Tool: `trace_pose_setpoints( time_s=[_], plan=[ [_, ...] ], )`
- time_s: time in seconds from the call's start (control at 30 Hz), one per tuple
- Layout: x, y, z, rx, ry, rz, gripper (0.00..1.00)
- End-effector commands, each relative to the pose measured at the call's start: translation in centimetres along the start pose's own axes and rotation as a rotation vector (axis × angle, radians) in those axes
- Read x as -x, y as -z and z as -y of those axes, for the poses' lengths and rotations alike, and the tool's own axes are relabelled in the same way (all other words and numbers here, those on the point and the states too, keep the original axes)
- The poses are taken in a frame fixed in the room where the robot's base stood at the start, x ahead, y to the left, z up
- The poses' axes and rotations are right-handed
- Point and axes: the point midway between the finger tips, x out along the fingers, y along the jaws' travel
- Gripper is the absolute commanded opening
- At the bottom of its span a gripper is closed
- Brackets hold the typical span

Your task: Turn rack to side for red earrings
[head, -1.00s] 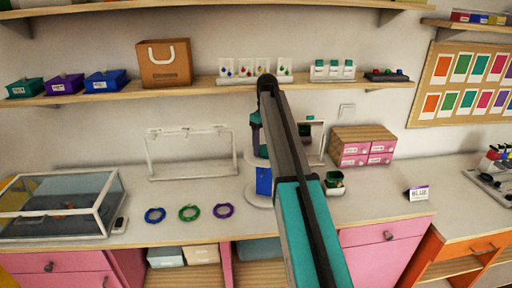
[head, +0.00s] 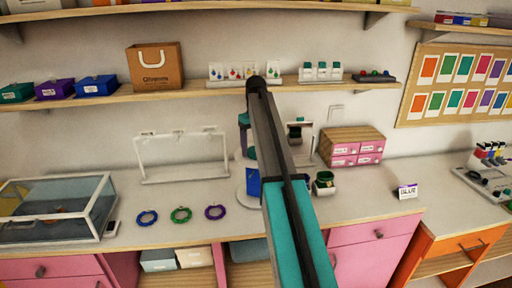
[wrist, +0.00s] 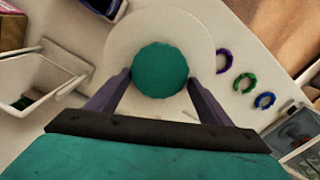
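The rack, with a round teal top (wrist: 160,70) and a round white base (wrist: 200,37), is centred in the wrist view. In the head view, it stands on the counter partly behind my arm. A blue side panel (head: 253,182) faces the front. My gripper (wrist: 159,77) is above the rack with its dark fingers apart, one on either side of the teal top. Narrow gaps seem to show, and I cannot tell any contact. In the head view, my gripper (head: 245,138) is partly hidden by my arm. No red earrings can be made out on the rack.
A card reading BLUE (head: 407,191) stands to the right. Blue (head: 147,218), green (head: 181,215) and purple (head: 215,212) bracelets lie left of the rack. A white frame (head: 183,181) stands behind them, a glass case (head: 50,238) far left, pink drawers (head: 352,158) at back right.

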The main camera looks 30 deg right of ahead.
Motion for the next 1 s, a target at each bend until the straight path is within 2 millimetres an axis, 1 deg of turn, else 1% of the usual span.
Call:
trace_pose_setpoints(
  time_s=[0.03,0.07,0.37,0.57,0.77,1.0],
  plan=[
    [0.1,0.0,0.0,0.0,0.0,0.0,0.82],
    [0.1,0.0,-0.1,0.0,0.0,0.001,0.87],
    [0.0,-0.2,-0.3,-0.004,-0.002,0.005,0.88],
    [0.5,-0.2,-0.4,-0.004,-0.002,0.005,0.88],
    [2.1,-0.1,-0.4,-0.004,-0.003,0.004,0.88],
    [5.2,-0.1,-0.5,-0.005,-0.003,0.003,0.88]
  ],
)
